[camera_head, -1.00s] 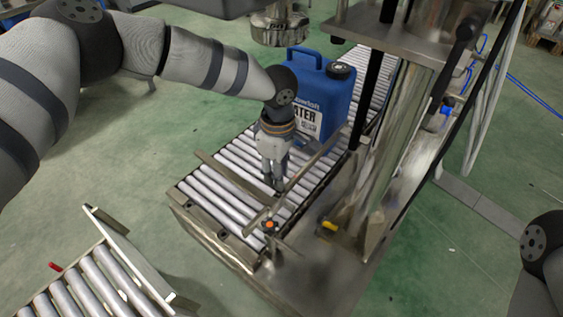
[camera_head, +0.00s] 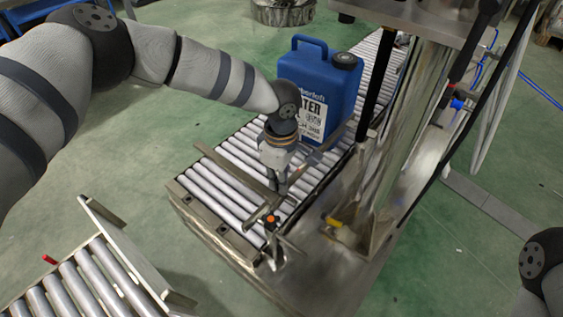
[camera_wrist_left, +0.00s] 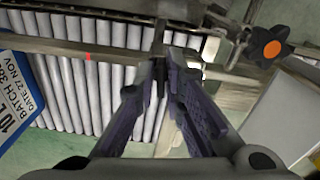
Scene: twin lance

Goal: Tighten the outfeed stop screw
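The outfeed stop screw (camera_head: 270,219) has a dark knob with an orange cap and stands at the near end of the roller conveyor, beside the crossing metal stop bars. In the left wrist view the dark lobed knob (camera_wrist_left: 272,48) is at the upper right, apart from my fingers. My left gripper (camera_head: 281,190) points down over the rollers near the bars, behind the knob. In the left wrist view its fingers (camera_wrist_left: 163,65) converge with their tips close together. I see nothing clearly held between them. My right gripper is out of view; only part of that arm shows.
A blue water canister (camera_head: 318,88) stands on the conveyor (camera_head: 215,195) behind my left gripper. A metal machine column (camera_head: 410,130) rises on the right. A yellow-tipped fitting (camera_head: 334,222) sits near its base. A second roller section (camera_head: 85,280) is at the lower left.

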